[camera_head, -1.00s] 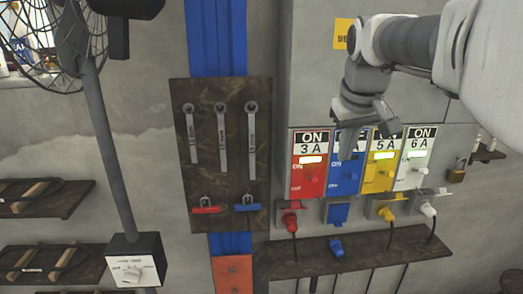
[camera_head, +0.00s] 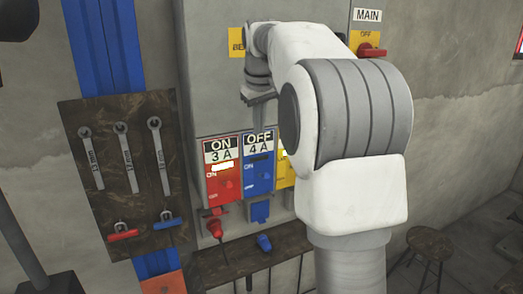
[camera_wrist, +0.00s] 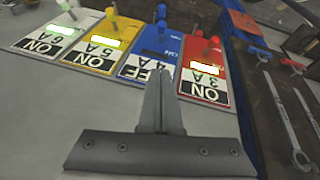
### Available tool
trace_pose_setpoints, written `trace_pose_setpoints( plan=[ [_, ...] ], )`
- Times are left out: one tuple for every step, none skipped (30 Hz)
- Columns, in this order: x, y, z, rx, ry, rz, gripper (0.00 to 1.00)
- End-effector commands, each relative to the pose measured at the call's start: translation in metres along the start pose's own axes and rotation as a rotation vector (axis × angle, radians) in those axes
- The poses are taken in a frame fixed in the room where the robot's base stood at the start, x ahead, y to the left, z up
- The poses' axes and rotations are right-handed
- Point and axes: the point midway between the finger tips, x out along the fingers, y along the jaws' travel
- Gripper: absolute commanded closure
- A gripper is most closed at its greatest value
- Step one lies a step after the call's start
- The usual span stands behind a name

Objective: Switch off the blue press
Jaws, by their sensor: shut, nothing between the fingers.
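The blue press's switch panel (camera_head: 259,178) is on the wall between the red and yellow ones. Its sign reads OFF 4 A and its window is dark. In the wrist view the blue panel (camera_wrist: 139,64) appears upside down, its sign partly hidden by my fingers. Its blue knob (camera_wrist: 161,12) shows beyond my fingertips. My gripper (camera_head: 271,122) is shut and empty, above and in front of the blue panel's sign. Its closed fingers (camera_wrist: 160,84) point toward the panel in the wrist view. A blue plug (camera_head: 264,242) lies loose on the shelf below.
The red panel (camera_head: 222,170) reads ON 3 A and is lit. Yellow (camera_wrist: 97,44) and white (camera_wrist: 54,34) panels are also ON and lit. A MAIN switch (camera_head: 370,51) is at upper right. A wrench board (camera_head: 130,170) hangs at left.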

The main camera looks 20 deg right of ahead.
Motion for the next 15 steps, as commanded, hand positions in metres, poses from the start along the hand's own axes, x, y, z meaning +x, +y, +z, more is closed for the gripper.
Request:
trace_pose_setpoints(
  plan=[
    [0.006, 0.0, 0.001, 0.0, -0.004, -0.001, 1.0],
    [0.011, 0.0, 0.001, 0.0, -0.005, -0.002, 1.0],
    [0.017, 0.0, 0.001, 0.0, -0.004, -0.002, 1.0],
    [0.022, 0.0, 0.001, 0.0, -0.005, -0.002, 1.0],
    [0.028, 0.0, 0.001, 0.0, -0.005, -0.002, 1.0],
    [0.037, 0.0, 0.002, 0.0, -0.006, -0.002, 1.0],
    [0.043, 0.0, 0.002, 0.0, -0.006, -0.002, 1.0],
    [0.05, -0.001, 0.002, 0.0, -0.006, -0.002, 1.0],
    [0.059, 0.0, 0.001, 0.0, -0.005, -0.002, 1.0],
    [0.065, 0.0, 0.002, 0.0, -0.006, -0.002, 1.0],
    [0.072, 0.0, 0.002, 0.0, -0.006, -0.002, 1.0],
    [0.081, 0.0, 0.001, 0.0, -0.006, -0.002, 1.0],
    [0.087, 0.0, 0.001, 0.0, -0.005, -0.002, 1.0],
    [0.093, -0.001, 0.002, 0.0, -0.006, -0.002, 1.0],
    [0.101, 0.0, 0.002, 0.0, -0.005, -0.002, 1.0]
  ],
)
